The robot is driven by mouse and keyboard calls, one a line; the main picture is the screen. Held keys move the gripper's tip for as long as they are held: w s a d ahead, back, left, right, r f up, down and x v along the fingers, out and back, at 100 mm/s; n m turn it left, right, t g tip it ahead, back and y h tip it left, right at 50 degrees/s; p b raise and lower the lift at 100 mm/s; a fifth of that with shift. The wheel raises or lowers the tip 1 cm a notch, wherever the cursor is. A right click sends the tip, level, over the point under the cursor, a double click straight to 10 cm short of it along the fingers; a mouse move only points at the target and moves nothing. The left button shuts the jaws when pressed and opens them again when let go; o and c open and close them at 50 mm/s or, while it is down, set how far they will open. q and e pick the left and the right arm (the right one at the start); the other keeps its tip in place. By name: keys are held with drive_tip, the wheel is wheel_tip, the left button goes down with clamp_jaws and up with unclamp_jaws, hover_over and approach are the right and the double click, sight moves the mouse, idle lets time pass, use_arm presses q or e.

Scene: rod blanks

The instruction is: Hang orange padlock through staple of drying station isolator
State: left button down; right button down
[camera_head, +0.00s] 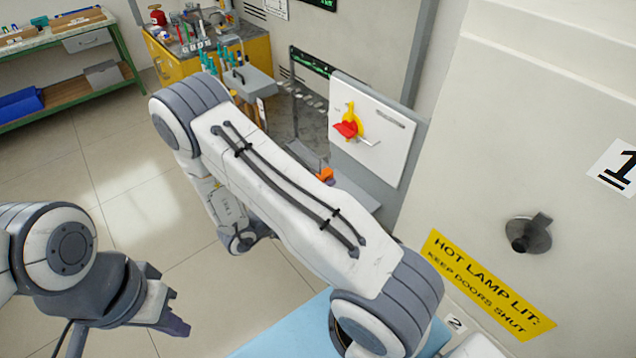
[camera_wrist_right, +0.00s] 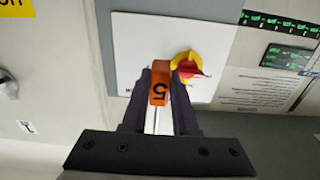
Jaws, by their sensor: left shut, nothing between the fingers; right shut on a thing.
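The orange padlock (camera_wrist_right: 159,86), marked with a black 5 that appears upside down, is between the fingertips of my right gripper (camera_wrist_right: 162,78), which is shut on it. In the head view only a bit of the padlock (camera_head: 325,174) shows past my right arm, below the isolator. The isolator's yellow and red handle (camera_head: 349,124) is on a white panel (camera_head: 392,150). In the right wrist view the handle (camera_wrist_right: 187,68) appears just right of the padlock. A thin pale bar sticks out beside the handle. Whether the padlock touches anything is unclear. My left gripper (camera_head: 172,312) is shut and empty, low left.
A large pale cabinet wall with a yellow warning label (camera_head: 485,285) and a dark knob (camera_head: 527,233) stands at right. A yellow tool cabinet (camera_head: 170,68) and a green-framed workbench (camera_head: 125,50) are at the back. Open floor lies at left.

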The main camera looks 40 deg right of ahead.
drive_tip(key=shift+w+d, duration=0.15)
drive_tip(key=shift+d, duration=2)
drive_tip(key=shift+w+d, duration=0.15)
drive_tip(key=shift+d, duration=1.95)
drive_tip(key=shift+w+d, duration=0.15)
drive_tip(key=shift+d, duration=2)
drive_tip(key=shift+f+b, duration=0.95)
drive_tip(key=shift+f, duration=0.05)
drive_tip(key=c, duration=0.6)
unclamp_jaws()
